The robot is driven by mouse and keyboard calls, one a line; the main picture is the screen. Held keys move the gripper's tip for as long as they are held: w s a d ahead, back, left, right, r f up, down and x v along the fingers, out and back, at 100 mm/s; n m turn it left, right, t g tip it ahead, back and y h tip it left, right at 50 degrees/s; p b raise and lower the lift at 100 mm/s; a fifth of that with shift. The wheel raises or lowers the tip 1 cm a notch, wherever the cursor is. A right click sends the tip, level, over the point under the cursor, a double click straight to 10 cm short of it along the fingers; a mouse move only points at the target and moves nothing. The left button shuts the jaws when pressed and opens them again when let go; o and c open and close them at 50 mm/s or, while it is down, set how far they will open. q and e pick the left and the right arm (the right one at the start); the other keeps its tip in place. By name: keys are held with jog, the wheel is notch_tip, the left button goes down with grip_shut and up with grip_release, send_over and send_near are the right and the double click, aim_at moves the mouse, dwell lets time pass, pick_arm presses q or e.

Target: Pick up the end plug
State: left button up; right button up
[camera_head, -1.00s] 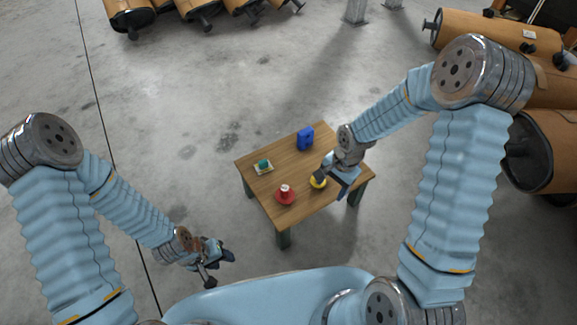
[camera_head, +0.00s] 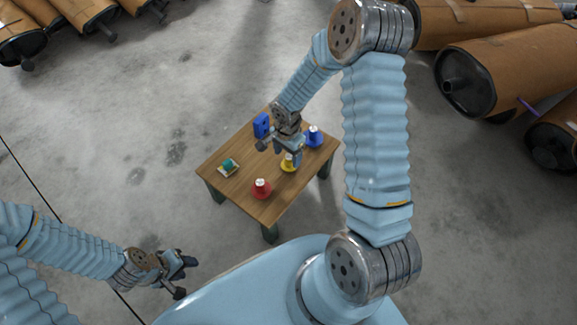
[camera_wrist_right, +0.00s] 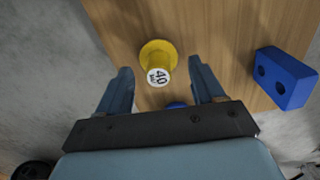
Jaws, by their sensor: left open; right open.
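Three flanged plugs stand on the small wooden table (camera_head: 235,184): a yellow plug (camera_head: 289,164), a red plug (camera_head: 261,189) and a blue plug (camera_head: 313,137). I cannot tell which is the end plug. My right gripper (camera_head: 281,151) is open and empty over the table, close to the yellow plug. In the right wrist view the yellow plug (camera_wrist_right: 158,53), its pale top marked "40", shows between the finger tips; I cannot tell the height gap. A blue thing (camera_wrist_right: 177,104) is mostly hidden by the gripper body. My left gripper (camera_head: 186,277) is open, empty and off the table.
A blue block with two holes (camera_wrist_right: 285,77) stands on the table, also visible in the head view (camera_head: 262,125). A teal piece (camera_head: 228,164) sits on a small pale tray on the table's left. Large brown mufflers (camera_head: 510,66) lie on the floor behind. The floor left of the table is clear.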

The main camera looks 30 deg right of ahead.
aim_at(289, 162)
notch_tip(289, 162, down, 5)
jog(key=shift+s+d+f, duration=0.1)
jog(key=shift+d, duration=0.05)
jog(key=c, duration=0.8)
